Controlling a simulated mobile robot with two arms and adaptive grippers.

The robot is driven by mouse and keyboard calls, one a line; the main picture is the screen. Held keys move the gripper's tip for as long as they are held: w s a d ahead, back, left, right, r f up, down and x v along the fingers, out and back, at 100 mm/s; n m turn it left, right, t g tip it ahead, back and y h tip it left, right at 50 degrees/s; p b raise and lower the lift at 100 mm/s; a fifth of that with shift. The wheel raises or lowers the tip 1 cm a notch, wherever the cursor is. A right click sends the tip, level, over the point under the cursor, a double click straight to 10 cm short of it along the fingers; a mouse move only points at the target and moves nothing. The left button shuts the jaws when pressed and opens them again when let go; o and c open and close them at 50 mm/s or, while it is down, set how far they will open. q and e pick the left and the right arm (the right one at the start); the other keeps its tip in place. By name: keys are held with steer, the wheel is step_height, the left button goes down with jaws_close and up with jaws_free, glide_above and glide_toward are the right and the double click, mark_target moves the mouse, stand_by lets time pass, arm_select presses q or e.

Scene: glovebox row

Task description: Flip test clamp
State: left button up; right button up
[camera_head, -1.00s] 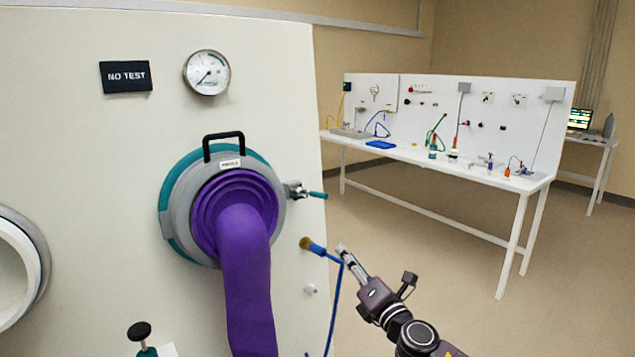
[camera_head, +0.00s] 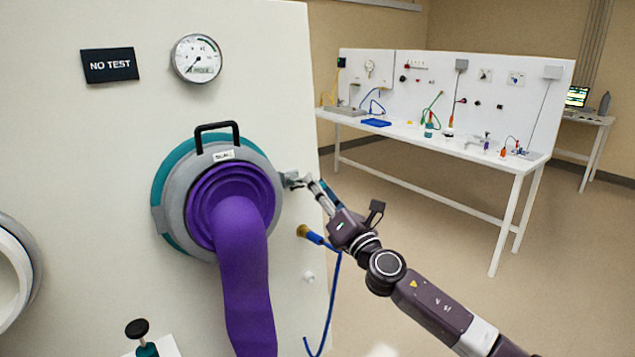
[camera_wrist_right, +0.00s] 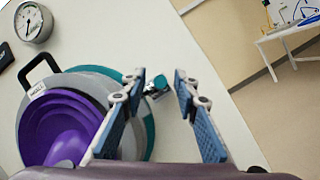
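The test clamp (camera_head: 290,179) is a small metal fitting with a teal handle at the right edge of the round grey and teal port ring (camera_head: 167,214). In the right wrist view the clamp (camera_wrist_right: 157,86) shows between the finger ends. My right gripper (camera_head: 312,183) is at the clamp in the head view, its fingers partly hiding the teal handle. In the wrist view my right gripper (camera_wrist_right: 160,88) is open, with a finger on each side of the clamp. I cannot tell whether either finger touches it. My left gripper is not in view.
A purple glove sleeve (camera_head: 243,270) hangs from the port. A blue hose (camera_head: 335,285) hangs from a brass fitting (camera_head: 303,231) just below the gripper. A gauge (camera_head: 196,58) and a NO TEST sign (camera_head: 109,65) are above. A white bench (camera_head: 430,155) stands behind right.

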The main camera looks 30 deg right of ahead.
steer(key=shift+w+r, duration=0.1)
steer(key=shift+w, duration=0.2)
jaws_close()
